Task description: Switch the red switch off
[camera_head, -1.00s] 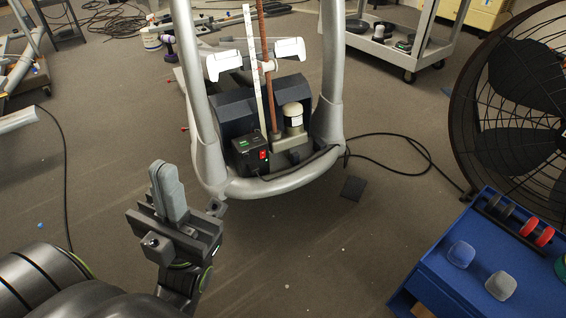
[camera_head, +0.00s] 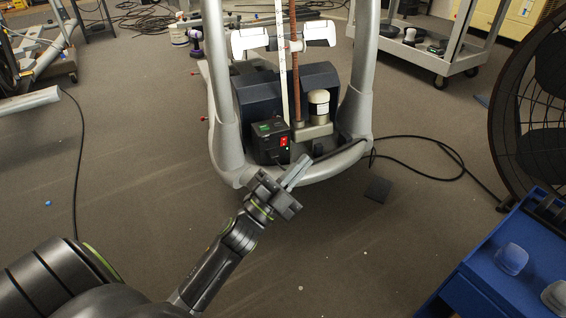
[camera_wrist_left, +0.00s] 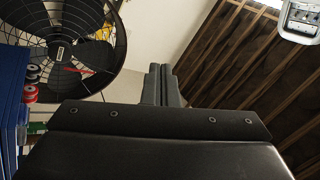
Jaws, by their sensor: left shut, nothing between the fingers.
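The red switch (camera_head: 284,141) is on the front of a small black box (camera_head: 268,146) at the base of the grey tubular machine frame (camera_head: 219,110). In the head view my left gripper (camera_head: 299,166) is just below and to the right of the switch, in front of the frame's lower curved tube. Its fingers are shut with nothing between them, and they look apart from the switch. In the left wrist view the shut fingers (camera_wrist_left: 162,85) point up, and the switch does not show. My right gripper is not in view.
A blue cart (camera_head: 490,270) stands at the lower right, with a large black fan (camera_head: 535,120) behind it. A black cable (camera_head: 425,165) runs over the floor to the right. A white cart (camera_head: 430,55) stands at the back. The floor left of the frame is mostly clear.

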